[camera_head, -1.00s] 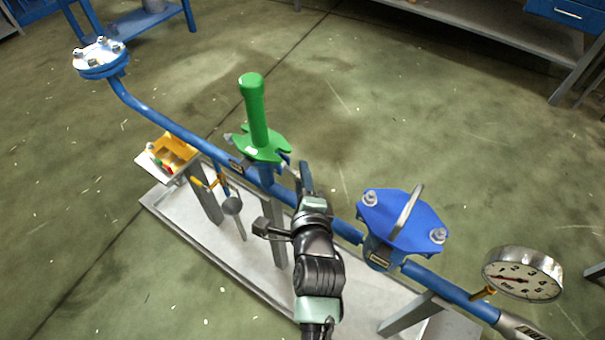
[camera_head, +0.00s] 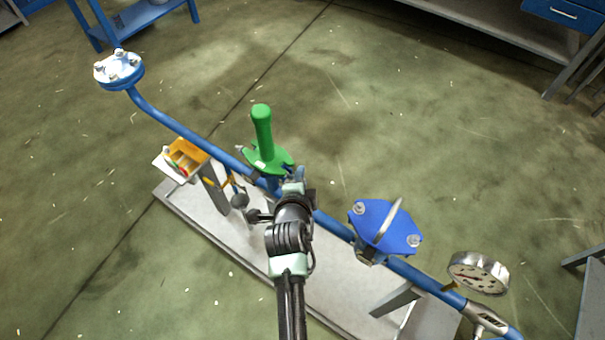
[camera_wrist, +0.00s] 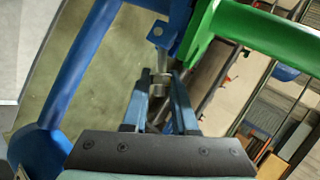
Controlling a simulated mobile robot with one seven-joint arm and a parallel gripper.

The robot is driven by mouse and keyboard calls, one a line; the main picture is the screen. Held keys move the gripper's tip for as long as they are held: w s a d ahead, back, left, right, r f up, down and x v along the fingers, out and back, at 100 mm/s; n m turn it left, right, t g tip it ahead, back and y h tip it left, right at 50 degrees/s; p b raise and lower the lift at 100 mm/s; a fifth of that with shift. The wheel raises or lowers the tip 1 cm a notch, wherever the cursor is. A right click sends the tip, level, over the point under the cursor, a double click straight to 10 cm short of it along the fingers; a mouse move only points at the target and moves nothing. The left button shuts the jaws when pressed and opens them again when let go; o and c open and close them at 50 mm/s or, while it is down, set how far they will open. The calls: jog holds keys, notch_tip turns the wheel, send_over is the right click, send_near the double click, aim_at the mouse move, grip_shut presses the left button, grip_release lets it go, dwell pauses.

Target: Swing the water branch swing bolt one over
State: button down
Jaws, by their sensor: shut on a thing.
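The green cover (camera_head: 268,160) with its upright green handle (camera_head: 262,128) sits on a blue branch of the pipe. My gripper (camera_head: 297,182) is at the near right side of this cover, with the fingers mostly hidden behind my wrist. In the wrist view, the two fingers (camera_wrist: 160,92) are shut on a small metal swing bolt (camera_wrist: 157,88), just under the green cover's edge (camera_wrist: 225,22). The bolt hangs from a blue bracket (camera_wrist: 160,32); part of it is hidden between the fingers.
A blue cover (camera_head: 383,228) with a metal handle and bolts stands to the right. A gauge (camera_head: 478,272) is farther right. A yellow box (camera_head: 186,157) and a flanged pipe end (camera_head: 119,69) are at left. A pale base plate (camera_head: 330,290) lies below.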

jog(key=shift+w+a+r+n+g+h, duration=0.15)
jog(key=shift+r+n+g+h, duration=0.15)
dwell(0.5)
jog(key=c, duration=0.9)
grip_release()
jog(key=shift+c, duration=0.2)
jog(key=p+v, duration=0.1)
jog(key=v, duration=1.2)
jog(key=shift+p, duration=0.35)
